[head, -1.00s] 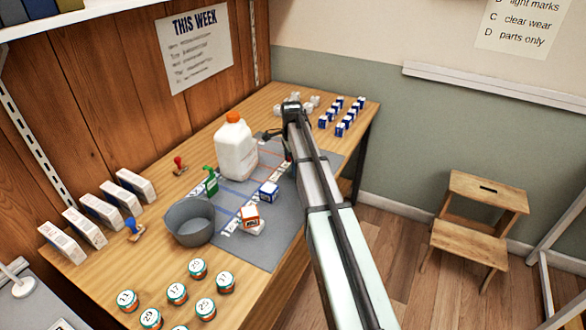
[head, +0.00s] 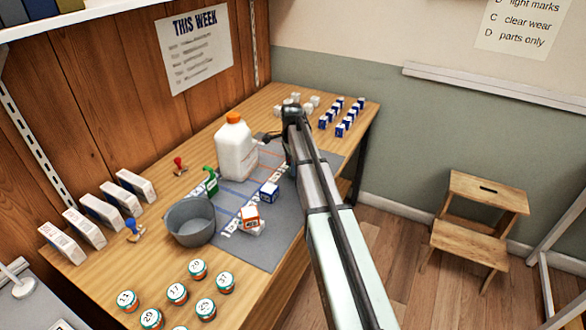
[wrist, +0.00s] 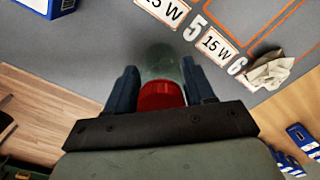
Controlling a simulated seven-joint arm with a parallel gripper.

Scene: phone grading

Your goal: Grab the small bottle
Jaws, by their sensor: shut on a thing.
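In the wrist view, a small bottle with a red cap (wrist: 160,96) and a clear greenish body (wrist: 161,62) stands between the two dark fingers of my gripper (wrist: 160,78). The fingers are shut on it, one on each side, with the cap towards the palm. The bottle is over or on the grey mat (wrist: 100,50); I cannot tell whether it touches. In the head view my arm hides the bottle and the fingers.
Boxes in blue (head: 269,192) and orange (head: 249,217) lie on the mat. Several numbered jars (head: 197,270) stand in front; blue-and-white boxes (head: 341,129) stand behind.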

